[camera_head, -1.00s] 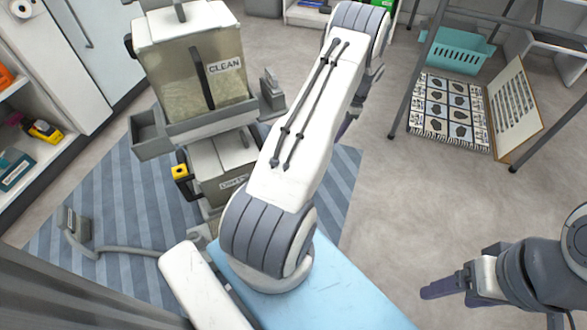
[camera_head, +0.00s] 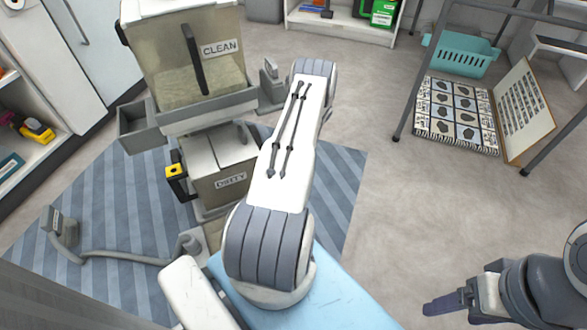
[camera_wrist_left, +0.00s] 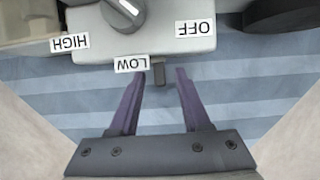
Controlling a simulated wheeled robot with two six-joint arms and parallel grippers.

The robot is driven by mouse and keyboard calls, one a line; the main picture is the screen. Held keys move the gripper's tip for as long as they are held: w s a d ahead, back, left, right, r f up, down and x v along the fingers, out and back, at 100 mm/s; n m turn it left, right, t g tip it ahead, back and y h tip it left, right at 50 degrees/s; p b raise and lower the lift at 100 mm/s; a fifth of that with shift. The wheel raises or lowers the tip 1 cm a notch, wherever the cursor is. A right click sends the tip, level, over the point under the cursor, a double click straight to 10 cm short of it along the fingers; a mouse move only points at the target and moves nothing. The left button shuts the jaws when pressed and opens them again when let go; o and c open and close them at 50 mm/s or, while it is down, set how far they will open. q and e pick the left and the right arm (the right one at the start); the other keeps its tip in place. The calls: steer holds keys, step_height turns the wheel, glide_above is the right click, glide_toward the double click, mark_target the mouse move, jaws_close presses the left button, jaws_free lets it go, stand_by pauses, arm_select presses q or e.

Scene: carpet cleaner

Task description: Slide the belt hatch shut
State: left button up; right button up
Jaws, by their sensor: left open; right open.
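The carpet cleaner shows in the head view with a clear CLEAN tank (camera_head: 200,55) above a grey DIRTY tank (camera_head: 222,165). I cannot make out the belt hatch for certain in either view. In the left wrist view, a grey panel (camera_wrist_left: 190,45) carries a dial (camera_wrist_left: 124,10) and HIGH, LOW and OFF labels. A small dark tab (camera_wrist_left: 158,72) sticks out below the LOW label. My left gripper (camera_wrist_left: 160,76) is open, its purple fingertips on either side of the tab, with no visible contact. My right gripper (camera_head: 446,304) is at the lower right, away from the cleaner.
The cleaner stands on a striped blue rug (camera_head: 110,210), with a hose (camera_head: 120,256) lying at left. The floor between is clear.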

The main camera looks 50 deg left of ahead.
arm_select(q)
steer(key=shift+s+f, duration=0.1)
steer(key=shift+f, duration=0.2)
jaws_close()
stand_by(1.3)
